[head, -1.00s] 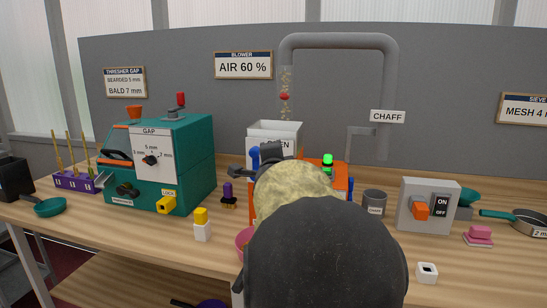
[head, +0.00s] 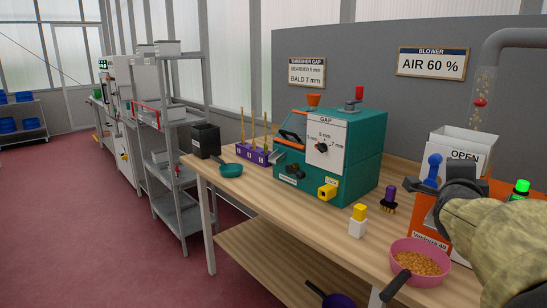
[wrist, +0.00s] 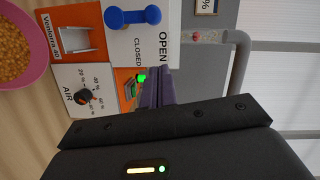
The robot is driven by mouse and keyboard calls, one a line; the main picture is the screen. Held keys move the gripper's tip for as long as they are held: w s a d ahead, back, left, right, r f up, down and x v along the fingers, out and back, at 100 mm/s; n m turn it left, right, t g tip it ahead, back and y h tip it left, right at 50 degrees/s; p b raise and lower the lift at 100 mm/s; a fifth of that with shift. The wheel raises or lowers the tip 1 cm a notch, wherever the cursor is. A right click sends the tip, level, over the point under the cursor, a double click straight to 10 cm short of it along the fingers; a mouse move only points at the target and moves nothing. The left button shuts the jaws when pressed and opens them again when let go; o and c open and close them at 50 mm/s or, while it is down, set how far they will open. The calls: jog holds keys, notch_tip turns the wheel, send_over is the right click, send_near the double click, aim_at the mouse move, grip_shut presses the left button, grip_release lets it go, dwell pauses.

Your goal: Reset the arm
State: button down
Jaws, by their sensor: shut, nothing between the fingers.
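In the wrist view the blue handle (wrist: 132,17) on the OPEN/CLOSED panel is apart from the fingers. In the head view my arm reaches in from the right and covers part of the blower (head: 428,212). The fingertips are hard to make out there.
A pink bowl of grain (head: 420,262) stands at the bench's front edge. The teal thresher (head: 345,165), a yellow-and-white block (head: 358,222) and a purple brush (head: 389,198) stand left of the blower. Grey shelving (head: 190,130) is at left. Bare bench top (head: 290,205) lies before the thresher.

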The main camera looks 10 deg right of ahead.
jog(key=w+a+f+n+g+y, duration=0.2)
jog(key=a+f+n+g+y, duration=0.2)
jog(key=a+f+n+y, duration=1.05)
jog(key=s+a+f+n+g+h, duration=0.2)
jog(key=s+a+f+n+g, duration=0.15)
jog(key=s+a+f, duration=0.4)
jog(key=s+a+f+n+g+h, duration=0.1)
jog(key=s+a+f+n+g, duration=0.3)
jog(key=a+f, duration=0.55)
notch_tip(320, 180, up, 16)
jog(key=s+n+p, duration=0.1)
jog(key=n+p, duration=0.1)
jog(key=p, duration=1.6)
jog(key=shift+s+d+f+t, duration=0.2)
jog(key=shift+s+d+t, duration=0.05)
jog(key=shift+d+t, duration=0.2)
